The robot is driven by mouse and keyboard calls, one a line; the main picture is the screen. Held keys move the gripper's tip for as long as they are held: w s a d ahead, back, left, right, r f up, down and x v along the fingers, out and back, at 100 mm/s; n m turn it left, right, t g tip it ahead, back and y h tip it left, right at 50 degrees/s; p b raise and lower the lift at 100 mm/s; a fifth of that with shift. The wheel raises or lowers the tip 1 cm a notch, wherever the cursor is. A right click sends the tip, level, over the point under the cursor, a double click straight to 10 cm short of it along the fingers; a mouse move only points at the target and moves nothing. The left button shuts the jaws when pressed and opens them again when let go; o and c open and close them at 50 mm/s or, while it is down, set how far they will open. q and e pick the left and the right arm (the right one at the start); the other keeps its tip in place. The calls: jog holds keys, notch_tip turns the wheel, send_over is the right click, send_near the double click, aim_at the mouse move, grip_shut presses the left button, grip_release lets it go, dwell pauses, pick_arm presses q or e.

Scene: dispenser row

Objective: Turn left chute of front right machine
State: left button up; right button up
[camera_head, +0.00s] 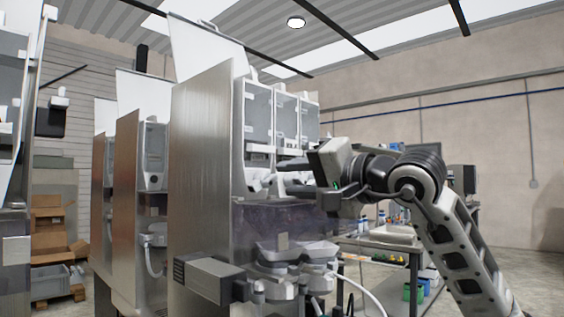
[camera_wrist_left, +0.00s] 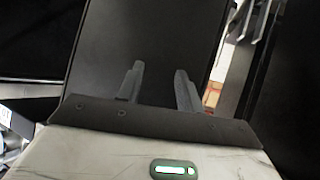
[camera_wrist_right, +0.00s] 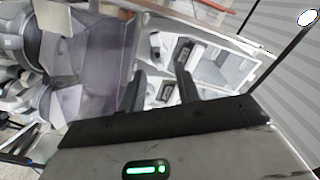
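The front right machine (camera_head: 205,150) has a tall brushed-metal side panel, with a row of clear-fronted bins (camera_head: 285,120) above pale chutes. The leftmost visible chute (camera_head: 256,178) is under the nearest bin. My right gripper (camera_head: 284,178) reaches in from the right at chute height, fingers apart, close to the chutes. In the right wrist view my right gripper (camera_wrist_right: 160,78) is open, with pale chute parts (camera_wrist_right: 168,58) behind and between its fingers. Contact cannot be told. My left gripper (camera_wrist_left: 160,72) is open and empty before a dark surface; it is not in the head view.
A clear panel and grey hopper (camera_head: 295,250) sit below the chutes, with a grey box (camera_head: 208,278) sticking out at the lower left. More machines (camera_head: 128,200) stand to the left. A workbench (camera_head: 385,240) is behind my right arm. Cardboard boxes (camera_head: 48,222) are at the far left.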

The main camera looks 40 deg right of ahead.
aim_at(275, 179)
jog(key=shift+w+a+r+p, duration=0.15)
jog(key=shift+w+p, duration=0.25)
jog(key=shift+w, duration=1.2)
grip_shut()
